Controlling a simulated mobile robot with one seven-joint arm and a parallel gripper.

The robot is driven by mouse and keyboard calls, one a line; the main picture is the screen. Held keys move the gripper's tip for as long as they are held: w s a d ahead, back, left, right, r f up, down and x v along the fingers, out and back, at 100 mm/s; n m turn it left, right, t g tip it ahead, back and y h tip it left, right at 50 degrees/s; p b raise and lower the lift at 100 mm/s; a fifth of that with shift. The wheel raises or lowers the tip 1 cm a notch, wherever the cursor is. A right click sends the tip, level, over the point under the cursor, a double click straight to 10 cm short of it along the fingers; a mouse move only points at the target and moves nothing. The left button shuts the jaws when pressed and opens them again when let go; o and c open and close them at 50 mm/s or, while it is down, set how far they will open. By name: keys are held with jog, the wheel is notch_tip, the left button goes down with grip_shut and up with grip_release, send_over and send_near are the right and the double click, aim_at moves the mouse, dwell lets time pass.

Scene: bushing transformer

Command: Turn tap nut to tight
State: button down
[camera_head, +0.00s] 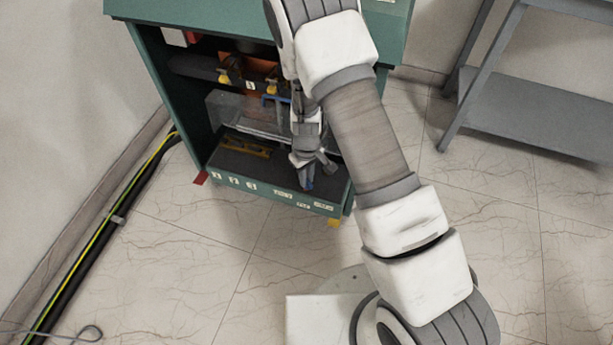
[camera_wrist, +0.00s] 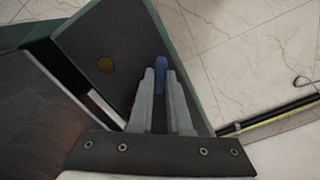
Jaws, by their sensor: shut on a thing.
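My gripper (camera_head: 306,170) is low at the front of the green cabinet (camera_head: 155,75), over its dark bottom shelf (camera_head: 232,167). In the wrist view, my gripper (camera_wrist: 161,73) is shut on a small blue piece (camera_wrist: 160,80) between its fingertips. The same blue piece (camera_head: 307,184) shows below the fingers in the head view. Its full shape is hidden, and I cannot tell whether it is a tool handle. Yellow fittings (camera_head: 225,77) sit higher inside the cabinet. I cannot make out which part is the tap nut; my arm hides part of the interior.
A yellow tool (camera_head: 246,148) lies on the bottom shelf, above a row of white labels. A grey metal rack (camera_head: 530,105) stands at the right. Black and yellow-green cables (camera_head: 100,232) run along the left wall. The tiled floor (camera_head: 195,265) in front is clear.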

jog(key=m+p, duration=0.1)
jog(key=m, duration=0.2)
jog(key=shift+r+m, duration=0.1)
jog(key=shift+m, duration=0.3)
jog(key=m+p, duration=0.1)
jog(key=m, duration=0.2)
jog(key=shift+m, duration=0.3)
jog(key=m+p, duration=0.1)
jog(key=m, duration=0.2)
jog(key=shift+m+p, duration=0.3)
jog(key=shift+m, duration=0.1)
jog(key=m+p, duration=0.1)
jog(key=m, duration=0.3)
jog(key=m+p, duration=0.1)
jog(key=m, duration=0.3)
jog(key=shift+p, duration=0.35)
jog(key=m+p, duration=0.1)
jog(key=m, duration=0.2)
jog(key=shift+m, duration=0.3)
jog(key=m+p, duration=0.2)
jog(key=m, duration=0.4)
jog(key=shift+m, duration=0.3)
